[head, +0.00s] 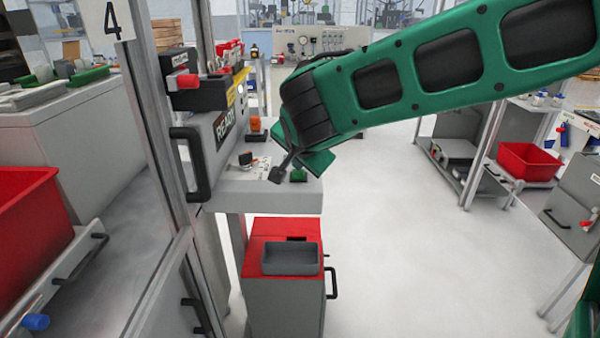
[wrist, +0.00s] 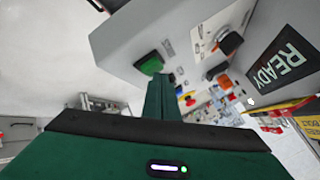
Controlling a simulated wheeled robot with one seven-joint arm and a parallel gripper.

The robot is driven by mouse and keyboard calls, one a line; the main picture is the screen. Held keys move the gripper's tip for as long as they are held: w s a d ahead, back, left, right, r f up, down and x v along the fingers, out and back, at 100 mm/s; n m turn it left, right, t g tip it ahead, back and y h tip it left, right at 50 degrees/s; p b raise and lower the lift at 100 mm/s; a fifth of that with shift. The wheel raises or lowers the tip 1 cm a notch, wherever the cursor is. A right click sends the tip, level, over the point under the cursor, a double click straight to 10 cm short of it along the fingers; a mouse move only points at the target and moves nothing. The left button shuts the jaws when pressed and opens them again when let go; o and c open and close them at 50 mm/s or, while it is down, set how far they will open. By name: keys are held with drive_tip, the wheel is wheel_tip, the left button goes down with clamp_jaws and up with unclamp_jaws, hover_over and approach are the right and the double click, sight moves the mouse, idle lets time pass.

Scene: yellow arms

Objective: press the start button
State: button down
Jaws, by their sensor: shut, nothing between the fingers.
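A green button (wrist: 150,64), which looks like the start button, sits on the grey console (wrist: 125,38) beside a small white label. It also shows in the head view (head: 298,176) near the console's front corner. My gripper (wrist: 164,80) is shut and empty, its green fingers pointing at the console with the tips close beside the button. I cannot tell whether they touch it. In the head view my gripper (head: 312,163) is just above the button, and my arm hides part of the console.
A black knob (wrist: 229,43) and a READY sign (wrist: 280,62) are on the same console. A door frame with a black handle (head: 193,165) stands left of it. A red-topped cabinet with a grey tray (head: 291,260) is below.

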sight(299, 174)
drive_tip(key=shift+f, duration=0.2)
drive_tip(key=shift+r, duration=0.1)
idle(0.4)
drive_tip(key=shift+r, duration=0.8)
drive_tip(key=shift+r, duration=0.1)
drive_tip(key=shift+r, duration=2.45)
